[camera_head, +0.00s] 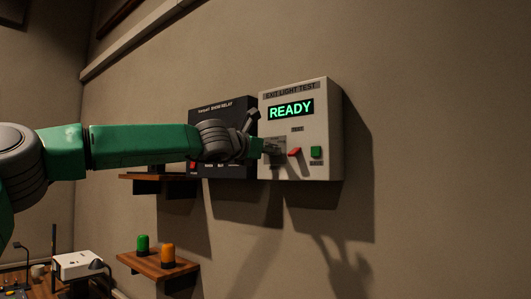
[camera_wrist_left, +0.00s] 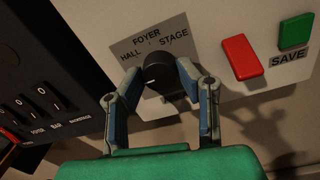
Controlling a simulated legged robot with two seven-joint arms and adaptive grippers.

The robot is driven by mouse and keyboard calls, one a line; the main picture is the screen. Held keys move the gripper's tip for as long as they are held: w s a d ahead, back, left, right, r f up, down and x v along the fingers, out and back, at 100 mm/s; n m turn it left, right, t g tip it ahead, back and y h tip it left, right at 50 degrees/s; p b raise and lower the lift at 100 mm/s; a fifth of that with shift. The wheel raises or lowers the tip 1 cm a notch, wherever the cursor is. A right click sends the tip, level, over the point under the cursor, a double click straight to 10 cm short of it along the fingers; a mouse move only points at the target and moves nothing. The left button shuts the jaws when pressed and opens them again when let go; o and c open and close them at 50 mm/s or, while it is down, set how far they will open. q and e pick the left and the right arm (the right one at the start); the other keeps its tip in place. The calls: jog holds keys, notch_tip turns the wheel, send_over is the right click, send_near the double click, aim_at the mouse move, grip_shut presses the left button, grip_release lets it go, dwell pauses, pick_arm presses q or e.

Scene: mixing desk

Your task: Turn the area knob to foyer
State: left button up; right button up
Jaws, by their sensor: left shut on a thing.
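The area knob (camera_wrist_left: 159,68) is a round black knob on a grey plate (camera_wrist_left: 133,47) with the words HALL, FOYER and STAGE around its upper side. The plate is on the lower left of the white EXIT LIGHT TEST box (camera_head: 325,110), which shows a green READY. My left gripper (camera_wrist_left: 161,73) is shut on the knob, with one fingertip on each side of it. In the head view the left gripper (camera_head: 270,148) reaches the box from the left and hides the knob. My right gripper is not in view.
A red rocker switch (camera_wrist_left: 242,58) and a green SAVE button (camera_wrist_left: 294,34) are right of the knob. A dark relay box (camera_head: 225,106) with small switches is close on the left. Wooden shelves hold a green lamp (camera_head: 143,243) and an orange lamp (camera_head: 168,254) below.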

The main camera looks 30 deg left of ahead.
pick_arm(q)
jog(key=m, duration=0.9)
jog(key=m+b, duration=0.1)
jog(key=m, duration=0.8)
jog(key=shift+w+a+f+t+h, duration=0.1)
jog(key=shift+a+f+t+h, duration=0.1)
jog(key=shift+t+h, duration=0.1)
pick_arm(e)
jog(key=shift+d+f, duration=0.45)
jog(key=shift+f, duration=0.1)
pick_arm(q)
jog(key=shift+m, duration=0.3)
